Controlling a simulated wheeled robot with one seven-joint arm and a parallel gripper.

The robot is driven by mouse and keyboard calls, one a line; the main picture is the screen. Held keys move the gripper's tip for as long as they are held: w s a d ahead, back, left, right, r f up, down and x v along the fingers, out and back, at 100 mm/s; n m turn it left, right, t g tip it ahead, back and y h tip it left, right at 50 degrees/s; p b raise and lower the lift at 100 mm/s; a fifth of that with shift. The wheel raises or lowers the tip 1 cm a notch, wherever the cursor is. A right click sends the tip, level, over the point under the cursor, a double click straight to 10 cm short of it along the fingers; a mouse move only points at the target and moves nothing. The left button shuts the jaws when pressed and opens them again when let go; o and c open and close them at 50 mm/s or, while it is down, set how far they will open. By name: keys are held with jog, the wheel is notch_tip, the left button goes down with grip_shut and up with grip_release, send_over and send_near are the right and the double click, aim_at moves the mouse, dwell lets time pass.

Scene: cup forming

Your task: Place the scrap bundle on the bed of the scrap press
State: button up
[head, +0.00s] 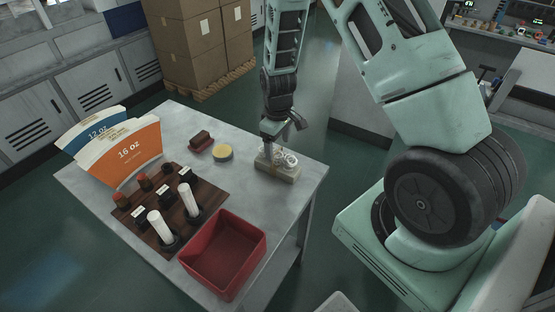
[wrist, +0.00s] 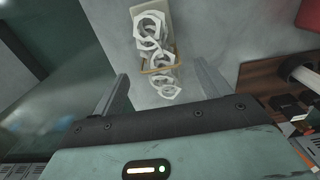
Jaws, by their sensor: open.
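The scrap bundle (head: 278,165) is a pale block with white paper rings on top and a tan band around it. It lies on the grey table (head: 240,189) near its back right edge. My gripper (head: 284,127) is just above the bundle, pointing down. In the wrist view the bundle (wrist: 152,38) shows beyond and between the spread fingers of my gripper (wrist: 162,85), which are open with nothing held. The contact between fingers and bundle cannot be made out. I cannot pick out the scrap press or its bed in either view.
On the table are a red bin (head: 249,237), a wooden tray (head: 133,213) with white cylinders, a yellow round tin (head: 222,153), a dark red block (head: 200,141) and printed paper fans (head: 141,153). Cardboard boxes (head: 202,45) stand behind. A cluttered bench is at the upper right.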

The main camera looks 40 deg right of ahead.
aim_at(277, 163)
jog(key=shift+f+p, duration=0.3)
jog(key=shift+f, duration=1.45)
jog(key=shift+w, duration=0.1)
jog(key=c, duration=1.2)
jog(key=shift+r, duration=0.1)
jog(key=shift+c, duration=0.2)
